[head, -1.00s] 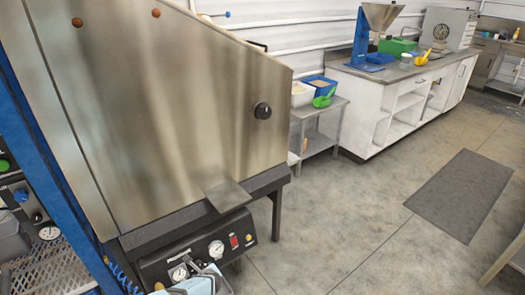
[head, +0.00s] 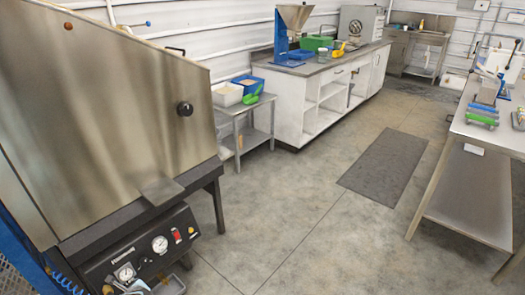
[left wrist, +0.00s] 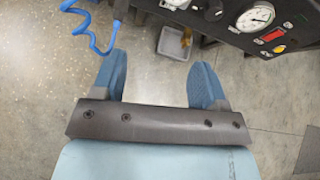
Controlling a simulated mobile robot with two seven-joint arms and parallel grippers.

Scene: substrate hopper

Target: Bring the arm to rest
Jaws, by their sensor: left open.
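My left gripper (left wrist: 158,78) shows in the left wrist view with its two blue fingers spread apart. Nothing is between them but bare concrete floor. It points toward the foot of a dark machine with a gauge panel (left wrist: 225,12). A grey bin (left wrist: 175,42) with something orange in it lies beyond the fingertips, apart from them. In the head view I cannot clearly make out this gripper; small pale parts show at the bottom edge by the panel. My right gripper is in neither view.
A large steel cabinet (head: 100,110) on a dark stand fills the left. A side table (head: 245,107) holds two tubs. A white counter (head: 325,105) bears a blue funnel stand (head: 282,35). A worktable (head: 475,130) stands right. The floor (head: 300,215) between, with a grey mat (head: 385,165), is clear.

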